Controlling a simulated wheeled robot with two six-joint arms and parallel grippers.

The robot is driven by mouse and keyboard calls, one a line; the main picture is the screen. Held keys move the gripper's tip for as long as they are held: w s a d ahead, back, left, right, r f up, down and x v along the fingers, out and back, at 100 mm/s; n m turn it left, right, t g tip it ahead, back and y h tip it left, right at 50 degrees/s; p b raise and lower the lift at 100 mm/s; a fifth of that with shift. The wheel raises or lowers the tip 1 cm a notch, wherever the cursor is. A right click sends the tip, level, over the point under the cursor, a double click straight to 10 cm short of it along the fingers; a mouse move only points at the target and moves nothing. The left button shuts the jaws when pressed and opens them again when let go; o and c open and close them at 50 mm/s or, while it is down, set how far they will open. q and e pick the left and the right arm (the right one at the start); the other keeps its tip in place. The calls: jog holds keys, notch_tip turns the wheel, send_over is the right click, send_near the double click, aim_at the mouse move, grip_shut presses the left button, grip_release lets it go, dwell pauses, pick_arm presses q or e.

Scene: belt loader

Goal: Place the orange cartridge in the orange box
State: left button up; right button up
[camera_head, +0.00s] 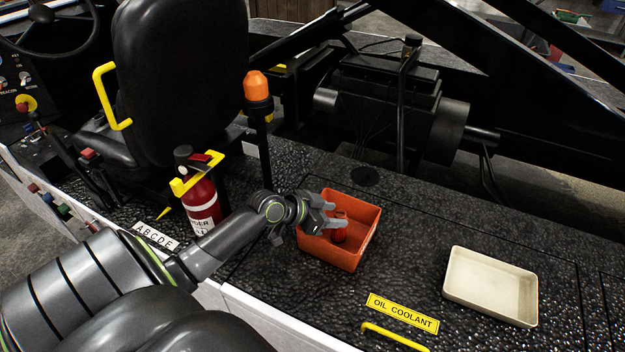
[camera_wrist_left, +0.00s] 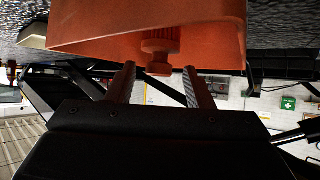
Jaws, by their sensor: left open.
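The orange box (camera_head: 345,258) is an open tray on the dark textured deck, near the middle of the head view. The orange cartridge (camera_head: 340,234) is inside it, near the left side. My left gripper (camera_head: 330,216) reaches over the box's left wall, with its fingers open close to the cartridge. In the left wrist view, the box (camera_wrist_left: 90,38) fills the top and the ridged cartridge (camera_wrist_left: 160,45) shows beyond the two spread fingertips (camera_wrist_left: 160,72). The fingers do not hold it. Whether the cartridge rests on the box floor is hard to tell. My right gripper is out of view.
A cream tray (camera_head: 455,290) lies on the deck at the right. A yellow OIL COOLANT label (camera_head: 403,312) and a yellow handle (camera_head: 395,337) are in front. A red fire extinguisher (camera_head: 200,197) and a post with an orange beacon (camera_head: 256,86) stand left of the box.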

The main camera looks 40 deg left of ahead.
pick_arm(q)
jog(key=v, duration=1.1)
jog(key=shift+f, duration=0.1)
jog(key=shift+s, duration=0.1)
